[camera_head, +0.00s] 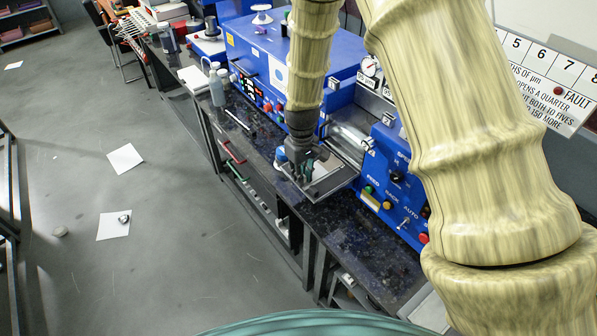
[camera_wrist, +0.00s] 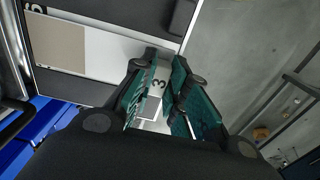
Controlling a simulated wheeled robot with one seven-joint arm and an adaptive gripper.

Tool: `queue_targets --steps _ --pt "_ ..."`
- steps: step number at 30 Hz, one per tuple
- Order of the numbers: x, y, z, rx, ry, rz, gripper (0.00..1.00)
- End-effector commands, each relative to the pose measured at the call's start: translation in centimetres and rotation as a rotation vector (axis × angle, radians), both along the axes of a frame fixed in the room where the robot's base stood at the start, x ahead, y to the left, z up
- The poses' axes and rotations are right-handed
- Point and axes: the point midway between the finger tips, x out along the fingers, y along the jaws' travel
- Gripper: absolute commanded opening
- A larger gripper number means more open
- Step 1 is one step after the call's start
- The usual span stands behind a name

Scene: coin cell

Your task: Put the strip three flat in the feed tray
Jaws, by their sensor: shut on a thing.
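My gripper (camera_head: 297,168) points down over the feed tray (camera_head: 338,184), a dark-framed tray on the bench by the blue machine. In the wrist view my gripper (camera_wrist: 172,88) has its green-lined fingers closed on a pale piece marked 3, strip three (camera_wrist: 156,84). Most of what is held is hidden by the fingers. Beyond them the dark tray (camera_wrist: 75,87) shows a flat tan and whitish surface. I cannot tell whether that surface joins the held piece or whether the piece touches the tray.
The blue machine (camera_head: 388,190) with knobs and buttons stands right of the tray. A larger blue unit (camera_head: 255,50) and bottles (camera_head: 217,85) stand farther back. The dark bench top (camera_head: 355,235) is clear in front. White sheets (camera_head: 125,158) lie on the floor.

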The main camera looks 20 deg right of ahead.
Motion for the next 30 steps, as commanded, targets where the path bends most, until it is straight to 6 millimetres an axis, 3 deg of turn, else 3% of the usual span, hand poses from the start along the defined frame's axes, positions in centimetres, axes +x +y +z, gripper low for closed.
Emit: queue_targets --steps 12,13,16,30 --pt "-0.02 -0.05 -0.57 0.0 0.0 0.0 0.0" --pt "0.0 -0.04 -0.52 0.0 -0.001 0.0 0.19" --pt "0.01 -0.03 -0.48 0.0 -0.001 0.0 0.37" --pt "0.08 -0.05 0.2 0.0 -0.003 0.0 0.37"
